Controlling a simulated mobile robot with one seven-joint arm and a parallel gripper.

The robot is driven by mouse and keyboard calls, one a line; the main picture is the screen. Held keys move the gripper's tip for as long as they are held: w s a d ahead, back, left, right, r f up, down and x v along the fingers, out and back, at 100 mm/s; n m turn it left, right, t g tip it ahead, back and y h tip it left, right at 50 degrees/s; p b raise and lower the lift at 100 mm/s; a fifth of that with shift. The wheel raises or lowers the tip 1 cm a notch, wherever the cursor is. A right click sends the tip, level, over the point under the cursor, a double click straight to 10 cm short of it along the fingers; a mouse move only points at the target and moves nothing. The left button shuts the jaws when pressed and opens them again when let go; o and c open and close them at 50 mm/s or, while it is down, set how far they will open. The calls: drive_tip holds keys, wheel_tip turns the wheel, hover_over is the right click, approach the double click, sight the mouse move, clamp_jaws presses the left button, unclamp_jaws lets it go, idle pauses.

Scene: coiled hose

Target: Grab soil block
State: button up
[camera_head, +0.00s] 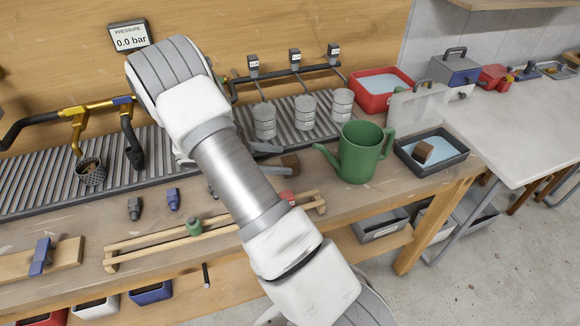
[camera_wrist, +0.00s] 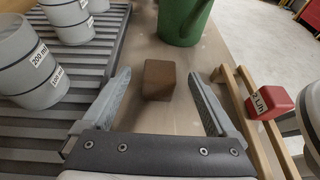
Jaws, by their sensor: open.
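A brown soil block (camera_wrist: 159,82) sits on the wooden bench, between the fingertips of my gripper (camera_wrist: 160,75) in the wrist view. The gripper is open, with a visible gap on each side of the block. In the head view the block (camera_head: 291,162) shows just beyond my gripper (camera_head: 275,160), left of the green watering can (camera_head: 360,152). A second brown block (camera_head: 424,150) rests tilted in a dark tray of pale blue liquid (camera_head: 458,158) at the right. My arm hides part of the bench.
The watering can (camera_wrist: 184,20) stands close behind the block. Measuring cups (camera_wrist: 35,75) stand on the ribbed rack to the left. A wooden rail frame (camera_wrist: 252,100) with a red weight marked 2 L/m (camera_wrist: 268,102) lies to the right. Bare bench lies around the block.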

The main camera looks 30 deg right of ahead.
sight(287, 161)
drive_tip(key=x, duration=0.3)
drive_tip(key=shift+s+d+f, duration=0.1)
drive_tip(key=shift+d+f, duration=0.05)
drive_tip(key=shift+f, duration=0.05)
drive_tip(key=c, duration=1.5)
